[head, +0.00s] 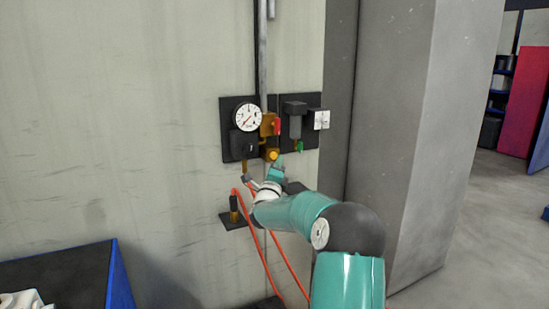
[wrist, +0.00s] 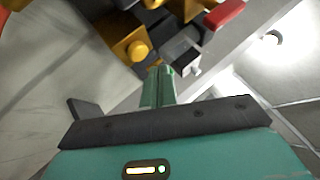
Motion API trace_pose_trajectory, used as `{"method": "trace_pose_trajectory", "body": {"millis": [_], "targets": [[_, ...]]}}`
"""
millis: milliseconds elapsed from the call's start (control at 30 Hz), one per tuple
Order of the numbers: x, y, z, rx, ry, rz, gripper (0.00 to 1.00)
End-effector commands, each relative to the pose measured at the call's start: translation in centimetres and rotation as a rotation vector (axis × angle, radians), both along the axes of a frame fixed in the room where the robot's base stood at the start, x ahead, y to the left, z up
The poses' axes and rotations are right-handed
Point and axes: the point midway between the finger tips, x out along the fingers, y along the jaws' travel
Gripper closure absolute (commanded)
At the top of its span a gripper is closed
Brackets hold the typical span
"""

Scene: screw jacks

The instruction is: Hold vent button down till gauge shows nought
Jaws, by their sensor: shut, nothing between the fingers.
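The round white gauge (head: 248,116) hangs on a dark wall panel. Its red needle points to the lower left, but the numbers are too small to read. Below and right of it, a yellow round button (head: 272,155) sits on a brass block; I take it for the vent button. The button also shows in the wrist view (wrist: 138,51), uncovered. My gripper (head: 277,170) is just below the button in the head view. In the wrist view my teal fingers (wrist: 158,75) are shut and empty, their tips beside the button; I see no finger on it.
A red lever (head: 277,126) is above the button. A dark filter with a green tap (head: 299,146) hangs to the right. Orange hoses (head: 265,258) run down beside my arm. A grey pillar (head: 405,140) stands right; a blue-edged bin (head: 118,275) is lower left.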

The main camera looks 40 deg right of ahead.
Motion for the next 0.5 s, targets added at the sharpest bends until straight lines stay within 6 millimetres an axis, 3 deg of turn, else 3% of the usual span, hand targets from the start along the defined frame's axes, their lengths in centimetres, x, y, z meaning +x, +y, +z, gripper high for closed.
{"method": "trace_pose_trajectory", "body": {"millis": [500], "targets": [[-3.8, 1.1, 0.0, 0.0, 0.001, -0.001, 1.0]]}}
